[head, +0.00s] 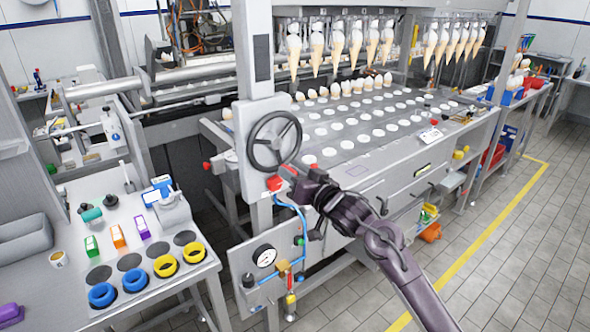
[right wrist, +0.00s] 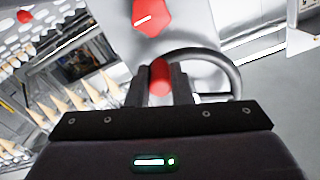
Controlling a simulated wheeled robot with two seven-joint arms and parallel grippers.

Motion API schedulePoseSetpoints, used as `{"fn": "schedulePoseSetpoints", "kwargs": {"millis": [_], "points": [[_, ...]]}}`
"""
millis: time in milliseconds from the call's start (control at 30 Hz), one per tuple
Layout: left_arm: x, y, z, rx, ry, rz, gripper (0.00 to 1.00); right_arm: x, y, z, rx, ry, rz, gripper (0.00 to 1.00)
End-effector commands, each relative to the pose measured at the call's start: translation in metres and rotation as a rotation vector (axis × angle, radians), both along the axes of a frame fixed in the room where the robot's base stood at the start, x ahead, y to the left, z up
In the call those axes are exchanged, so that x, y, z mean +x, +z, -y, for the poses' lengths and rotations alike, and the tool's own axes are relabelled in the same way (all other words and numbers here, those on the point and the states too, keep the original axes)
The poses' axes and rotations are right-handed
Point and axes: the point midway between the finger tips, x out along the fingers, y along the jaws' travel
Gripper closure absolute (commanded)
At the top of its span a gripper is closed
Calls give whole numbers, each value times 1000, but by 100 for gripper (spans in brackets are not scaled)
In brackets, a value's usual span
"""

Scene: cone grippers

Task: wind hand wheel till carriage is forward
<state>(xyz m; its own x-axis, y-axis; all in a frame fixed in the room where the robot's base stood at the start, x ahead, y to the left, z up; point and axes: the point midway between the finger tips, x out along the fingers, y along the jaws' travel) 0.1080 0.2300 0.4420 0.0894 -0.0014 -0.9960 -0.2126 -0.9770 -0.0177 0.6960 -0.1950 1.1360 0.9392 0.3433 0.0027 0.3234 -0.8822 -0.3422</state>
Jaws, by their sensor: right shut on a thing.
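The dark three-spoked hand wheel (head: 275,143) is on a pale upright panel of the machine. My right gripper (head: 292,171) is at the wheel's lower right edge. In the right wrist view its fingers (right wrist: 160,84) are shut on the wheel's red handle (right wrist: 160,75), and the grey rim (right wrist: 236,78) curves to the right of them. The carriage is not clearly marked out; rows of cone grippers holding cones (head: 338,43) hang over the perforated table (head: 345,125), at its far side. My left gripper is not in view.
A red selector knob (head: 274,184) is just below the wheel, close to my right gripper; it also shows in the right wrist view (right wrist: 152,14). A gauge panel (head: 265,257) with blue hose is lower down. A side bench (head: 60,290) with coloured rings is at left.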

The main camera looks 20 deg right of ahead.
Motion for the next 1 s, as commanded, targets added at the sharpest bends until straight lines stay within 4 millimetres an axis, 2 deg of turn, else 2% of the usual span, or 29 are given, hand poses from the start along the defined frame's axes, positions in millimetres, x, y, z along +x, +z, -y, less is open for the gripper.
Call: {"fn": "schedulePoseSetpoints", "kwargs": {"millis": [33,200,567,600,733,1000], "points": [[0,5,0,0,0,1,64,-2,-1,-6,16,11,-13,100],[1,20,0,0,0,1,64,-4,0,-13,103,12,-44,100],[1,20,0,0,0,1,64,-5,-3,-14,127,13,-52,100],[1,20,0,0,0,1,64,-5,-3,-14,126,12,-51,77],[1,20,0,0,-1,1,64,-4,-3,-13,127,9,-50,60],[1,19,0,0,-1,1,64,-4,-2,-11,128,5,-49,58]]}}
